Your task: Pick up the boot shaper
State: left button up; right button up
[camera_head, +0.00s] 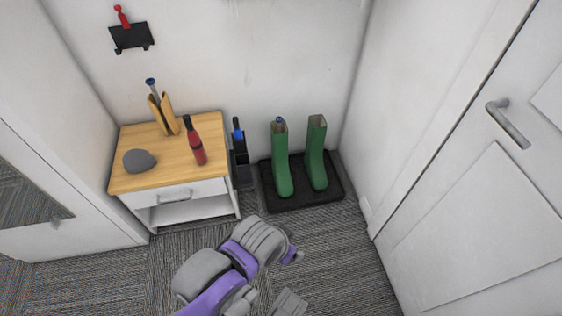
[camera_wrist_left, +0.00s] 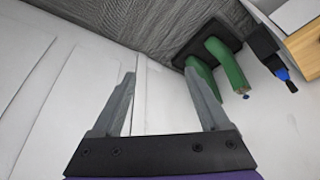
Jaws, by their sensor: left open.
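A tan, split wooden piece with a grey rod and blue knob (camera_head: 168,115), which looks like a boot shaper, stands upright on the small cabinet's top. A similar blue knob (camera_head: 279,120) shows in the top of the left green boot (camera_head: 281,165); what is below it is hidden inside. The right green boot (camera_head: 317,155) has an open top. In the left wrist view my left gripper (camera_wrist_left: 160,70) is open and empty, with wall and floor beyond its fingers. In the head view my purple and grey arm is over the carpet, apart from cabinet and boots. My right gripper is not seen.
The cabinet (camera_head: 180,190) also carries a red bottle-like object (camera_head: 195,142) and a grey dome (camera_head: 139,160). A black holder (camera_head: 239,150) with a blue-and-black item stands between cabinet and black boot tray (camera_head: 300,203). A door (camera_head: 480,220) is at right.

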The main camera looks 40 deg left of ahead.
aim_at(163, 111)
jog(key=u, duration=0.45)
jog(key=j+u, duration=0.1)
jog(key=u, duration=1.7)
jog(key=i+u, duration=0.1)
jog(key=u, duration=0.3)
jog(key=i+l+u, duration=0.15)
jog(key=l+u, duration=0.65)
jog(key=u, duration=0.15)
jog(key=l+u, duration=0.2)
jog(key=l, duration=1.2)
jog(key=i+j, duration=0.6)
jog(key=i, duration=0.25)
